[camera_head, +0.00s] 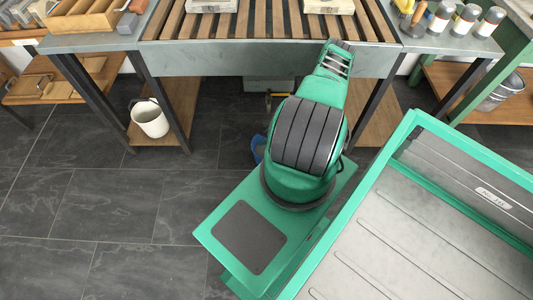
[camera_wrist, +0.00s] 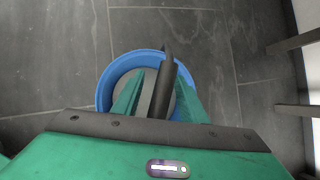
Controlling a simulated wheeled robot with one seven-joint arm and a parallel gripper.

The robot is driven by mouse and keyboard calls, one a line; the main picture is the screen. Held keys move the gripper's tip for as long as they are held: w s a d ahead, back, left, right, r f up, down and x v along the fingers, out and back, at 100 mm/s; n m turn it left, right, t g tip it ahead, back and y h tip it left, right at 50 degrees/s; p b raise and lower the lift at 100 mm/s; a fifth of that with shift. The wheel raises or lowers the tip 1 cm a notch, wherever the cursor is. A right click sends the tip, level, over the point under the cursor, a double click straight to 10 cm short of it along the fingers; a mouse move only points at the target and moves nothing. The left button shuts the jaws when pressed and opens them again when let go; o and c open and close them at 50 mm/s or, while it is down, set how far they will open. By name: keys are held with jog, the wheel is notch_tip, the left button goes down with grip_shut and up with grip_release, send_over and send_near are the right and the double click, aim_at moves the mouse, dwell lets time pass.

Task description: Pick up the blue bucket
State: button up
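The blue bucket (camera_wrist: 104,88) is below my gripper in the wrist view, seen from above with its round rim and greyish inside. Its dark handle (camera_wrist: 168,62) stands up and runs between the fingers of my gripper (camera_wrist: 159,84). The two green fingers are apart, with some gap beside the handle. The fingers and palm hide the near part of the bucket. In the head view only a small blue piece of the bucket (camera_head: 258,149) shows on the floor beside my arm, which hides the rest and my gripper.
A white bucket (camera_head: 150,118) stands at left, by the lower wooden shelf (camera_head: 177,112) of the slatted workbench (camera_head: 215,58). Dark bench legs are near the blue bucket's spot. A grey pail (camera_head: 502,91) sits on a shelf at right. Dark tiled floor (camera_head: 95,200) is clear at left.

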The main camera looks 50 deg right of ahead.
grip_shut()
jog(key=shift+d, duration=0.1)
dwell(1.2)
jog(key=shift+w+r, duration=0.1)
